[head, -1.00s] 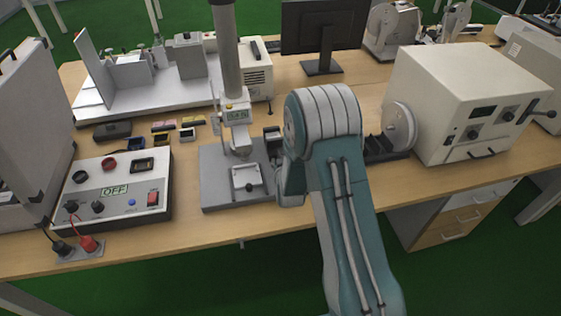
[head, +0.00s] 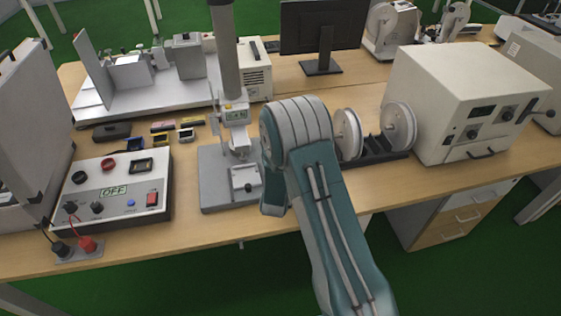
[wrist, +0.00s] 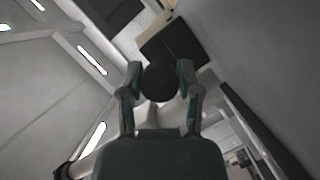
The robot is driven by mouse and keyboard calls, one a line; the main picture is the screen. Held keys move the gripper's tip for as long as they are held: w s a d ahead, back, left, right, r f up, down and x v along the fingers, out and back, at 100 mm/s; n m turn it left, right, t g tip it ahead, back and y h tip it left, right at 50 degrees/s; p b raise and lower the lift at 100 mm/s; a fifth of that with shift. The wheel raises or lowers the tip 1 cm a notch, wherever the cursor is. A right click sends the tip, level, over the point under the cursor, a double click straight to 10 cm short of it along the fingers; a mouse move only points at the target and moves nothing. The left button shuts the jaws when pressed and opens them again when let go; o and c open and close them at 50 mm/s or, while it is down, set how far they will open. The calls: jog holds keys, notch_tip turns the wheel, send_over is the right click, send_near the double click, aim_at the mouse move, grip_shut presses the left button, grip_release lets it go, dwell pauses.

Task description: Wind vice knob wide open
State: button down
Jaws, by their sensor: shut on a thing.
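The small vice (head: 245,181) is a pale block on the grey base plate of the test stand, left of my arm in the head view. In the wrist view, a dark round knob (wrist: 158,84) sits between the two fingers of my gripper (wrist: 160,72), which is shut on it with one finger on each side. In the head view my arm (head: 297,125) hides the gripper and the knob. I cannot tell how far apart the vice jaws are.
The test stand's column (head: 225,50) rises behind the vice. A control box (head: 115,192) marked OFF stands at the left. A spool rack (head: 375,148) and a large cream machine (head: 455,100) stand to the right.

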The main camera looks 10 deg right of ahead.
jog(key=shift+a+n, duration=0.2)
jog(key=shift+n, duration=0.1)
dwell(0.4)
jog(key=shift+c, duration=1.5)
grip_release()
jog(key=shift+w, duration=0.1)
jog(key=shift+a, duration=0.1)
jog(key=v, duration=1.2)
jog(key=shift+a+f, duration=0.1)
jog(key=shift+f, duration=0.1)
